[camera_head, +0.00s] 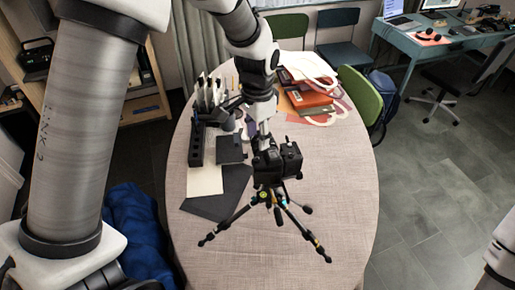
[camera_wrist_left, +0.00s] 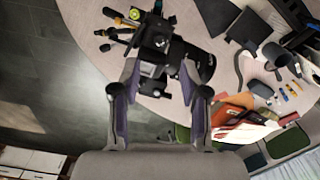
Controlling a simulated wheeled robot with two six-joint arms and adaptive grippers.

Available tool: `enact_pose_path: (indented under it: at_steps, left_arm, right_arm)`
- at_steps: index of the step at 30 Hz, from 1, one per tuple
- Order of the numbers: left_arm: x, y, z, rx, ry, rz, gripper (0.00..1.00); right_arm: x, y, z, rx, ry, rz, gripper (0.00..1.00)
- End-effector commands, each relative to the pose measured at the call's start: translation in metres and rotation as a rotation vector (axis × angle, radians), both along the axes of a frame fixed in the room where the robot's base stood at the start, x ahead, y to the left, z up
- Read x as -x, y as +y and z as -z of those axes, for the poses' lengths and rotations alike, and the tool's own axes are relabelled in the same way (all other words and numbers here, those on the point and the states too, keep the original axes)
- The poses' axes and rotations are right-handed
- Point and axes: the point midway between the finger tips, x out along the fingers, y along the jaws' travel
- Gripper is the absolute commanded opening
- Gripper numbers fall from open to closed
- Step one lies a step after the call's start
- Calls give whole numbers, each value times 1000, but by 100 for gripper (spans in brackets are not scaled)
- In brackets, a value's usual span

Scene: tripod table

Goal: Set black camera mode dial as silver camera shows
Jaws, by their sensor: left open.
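A black camera (camera_head: 278,163) sits on a small tripod (camera_head: 268,198) near the middle of the round table. In the left wrist view the black camera (camera_wrist_left: 155,50) lies ahead of and partly between my open fingers. My left gripper (camera_head: 263,132) comes down at the camera's top in the head view; its two fingers (camera_wrist_left: 158,92) are spread apart in the left wrist view. I cannot tell whether they touch the camera. The mode dial cannot be made out. I cannot pick out a silver camera. My right gripper is out of view.
The round table (camera_head: 330,220) is bare to the right and front. A black holder (camera_head: 196,145), dark sheets (camera_head: 218,200) and a white sheet (camera_head: 204,180) lie left of the tripod. Orange-red books (camera_head: 312,101) lie behind. A green chair (camera_head: 360,100) stands at the right edge.

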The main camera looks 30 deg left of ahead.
Motion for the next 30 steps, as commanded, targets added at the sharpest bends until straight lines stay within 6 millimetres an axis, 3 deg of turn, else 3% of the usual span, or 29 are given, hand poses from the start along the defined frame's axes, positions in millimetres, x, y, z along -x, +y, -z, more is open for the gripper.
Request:
enact_pose_path:
  at_steps: [3, 8, 19, 25, 30]
  left_arm:
    - [-1, 0, -28, 0, -4, 0, 45]
    - [-1, 0, -46, 0, 0, 0, 45]
    - [-1, 0, -47, 0, 1, 34, 44]
    - [3, 1, -41, 33, -8, 355, 44]
    - [12, 16, -1, 193, -146, 625, 44]
  right_arm:
    - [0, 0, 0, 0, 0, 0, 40]
    - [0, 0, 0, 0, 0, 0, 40]
    - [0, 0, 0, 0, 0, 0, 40]
    - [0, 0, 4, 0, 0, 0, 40]
    - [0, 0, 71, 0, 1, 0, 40]
